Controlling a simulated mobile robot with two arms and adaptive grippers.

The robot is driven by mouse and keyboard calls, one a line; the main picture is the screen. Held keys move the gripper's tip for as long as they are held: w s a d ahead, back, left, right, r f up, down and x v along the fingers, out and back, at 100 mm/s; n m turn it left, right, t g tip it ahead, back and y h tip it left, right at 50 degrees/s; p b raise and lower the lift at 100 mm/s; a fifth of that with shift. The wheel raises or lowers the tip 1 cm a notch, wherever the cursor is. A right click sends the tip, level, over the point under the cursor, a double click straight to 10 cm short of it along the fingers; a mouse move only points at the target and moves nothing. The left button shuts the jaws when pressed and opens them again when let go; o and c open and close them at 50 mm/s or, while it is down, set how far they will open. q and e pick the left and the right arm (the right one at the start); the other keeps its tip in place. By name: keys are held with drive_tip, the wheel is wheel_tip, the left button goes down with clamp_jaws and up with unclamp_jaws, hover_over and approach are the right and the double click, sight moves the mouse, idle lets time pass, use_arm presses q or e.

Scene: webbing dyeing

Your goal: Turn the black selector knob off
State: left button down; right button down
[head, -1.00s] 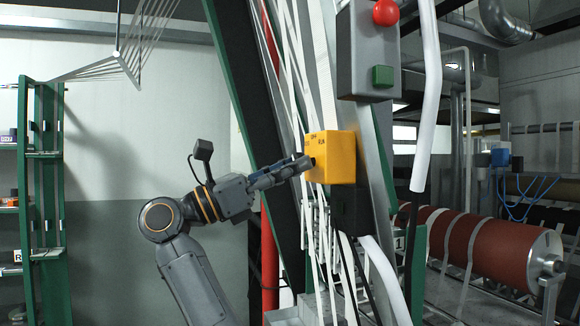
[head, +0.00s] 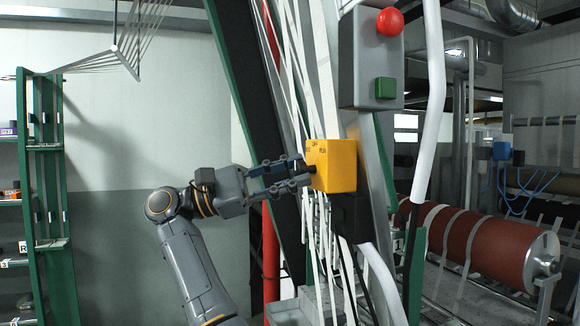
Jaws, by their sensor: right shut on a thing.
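The black selector knob (head: 311,169) sticks out of the left-facing side of a yellow box (head: 338,166) on the machine frame. The box carries small lettering by the knob, too small to read surely. My right gripper (head: 305,173) reaches in from the left with its fingertips at the knob. Its fingers lie one above the other and are closed on the knob, which they partly hide. My left gripper is not in view.
A grey control box (head: 371,60) with a red button (head: 390,21) and a green button (head: 385,88) hangs above right. White webbing strands run down beside the yellow box. A green shelf (head: 48,190) stands at the left. A red-brown roller (head: 470,240) lies at the right.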

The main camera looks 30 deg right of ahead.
drive_tip(key=shift+m, duration=0.4)
drive_tip(key=c, duration=1)
unclamp_jaws()
drive_tip(key=shift+r, duration=0.1)
wheel_tip(320, 180, up, 10)
